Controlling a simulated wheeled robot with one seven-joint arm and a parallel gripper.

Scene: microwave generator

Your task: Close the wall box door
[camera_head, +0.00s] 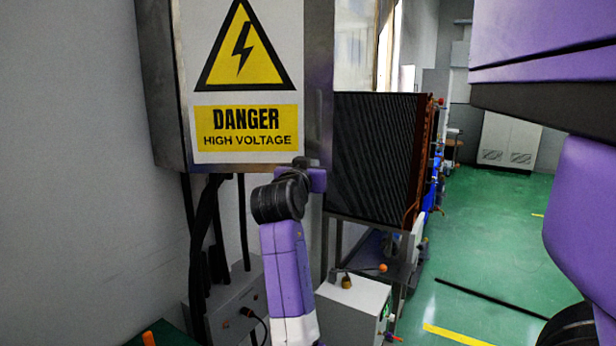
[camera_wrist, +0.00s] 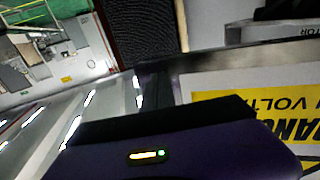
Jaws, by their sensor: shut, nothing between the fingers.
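The grey metal wall box (camera_head: 318,110) hangs at upper centre-left in the head view. Its front face carries a white and yellow high-voltage sign (camera_head: 245,75). Whether this face stands ajar or flush is not clear. My gripper (camera_head: 306,163) is shut and empty at the lower right corner of the box, close to its bottom edge; I cannot tell if it touches. In the wrist view, the sign (camera_wrist: 235,97) appears upside down at right, beside a metal edge. The purple gripper body fills the bottom there, and the fingertips cannot be made out.
A black finned panel (camera_head: 375,150) stands right of the box. Below are a grey control box (camera_head: 228,305), hanging black cables (camera_head: 205,240) and a white cabinet (camera_head: 352,300). Green floor (camera_head: 480,260) lies open at right, with a dark bar on it.

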